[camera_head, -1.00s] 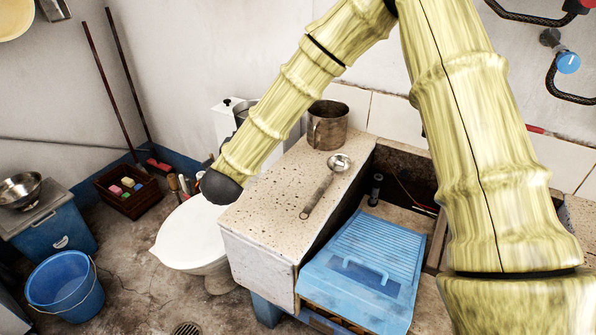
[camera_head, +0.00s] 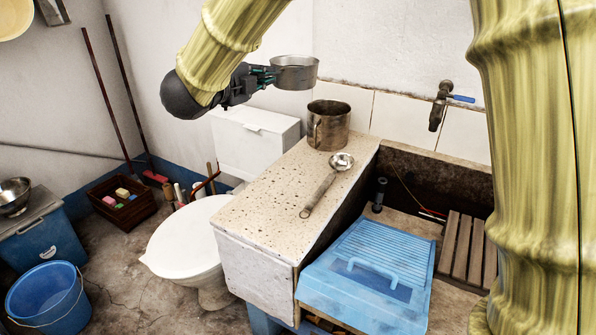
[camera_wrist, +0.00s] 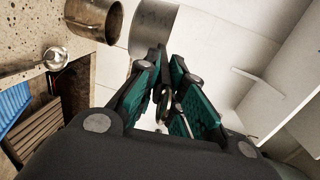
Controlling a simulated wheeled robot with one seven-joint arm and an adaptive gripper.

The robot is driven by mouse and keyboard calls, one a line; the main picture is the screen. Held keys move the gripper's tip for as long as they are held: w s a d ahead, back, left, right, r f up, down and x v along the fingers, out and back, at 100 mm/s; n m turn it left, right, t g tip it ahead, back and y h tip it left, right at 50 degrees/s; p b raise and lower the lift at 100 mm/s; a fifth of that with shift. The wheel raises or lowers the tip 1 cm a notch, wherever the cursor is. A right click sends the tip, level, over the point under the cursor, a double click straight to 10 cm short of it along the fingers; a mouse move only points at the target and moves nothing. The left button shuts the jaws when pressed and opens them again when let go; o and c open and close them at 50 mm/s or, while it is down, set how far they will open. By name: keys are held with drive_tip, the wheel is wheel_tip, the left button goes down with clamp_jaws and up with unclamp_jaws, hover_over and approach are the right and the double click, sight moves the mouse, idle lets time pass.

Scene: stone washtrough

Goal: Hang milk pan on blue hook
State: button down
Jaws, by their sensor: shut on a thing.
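The milk pan (camera_head: 297,76), a small grey metal pan, is held in the air above and behind the stone counter in the head view, roughly level. It also shows in the wrist view (camera_wrist: 152,27), just beyond the fingertips. My gripper (camera_head: 267,76) is shut on its handle, which shows between the teal finger pads in the wrist view (camera_wrist: 167,103). The pan is apart from the wall and the counter. I see no blue hook in either current view.
A metal mug (camera_head: 328,125) stands on the counter (camera_head: 270,180) below the pan, beside a ladle (camera_head: 325,187). A tap (camera_head: 438,105) with a blue lever is on the wall to the right. A blue washboard (camera_head: 365,275) and a toilet (camera_head: 190,235) flank the counter.

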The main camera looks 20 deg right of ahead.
drive_tip(key=shift+s+d+r, duration=0.15)
drive_tip(key=shift+s+r, duration=0.2)
drive_tip(key=shift+r, duration=0.3)
drive_tip(key=shift+f+g, duration=0.15)
drive_tip(key=shift+g, duration=0.15)
wheel_tip(320, 180, down, 28)
drive_tip(key=shift+r+b, duration=0.25)
drive_tip(key=shift+b, duration=0.35)
drive_tip(key=c, duration=1.5)
unclamp_jaws()
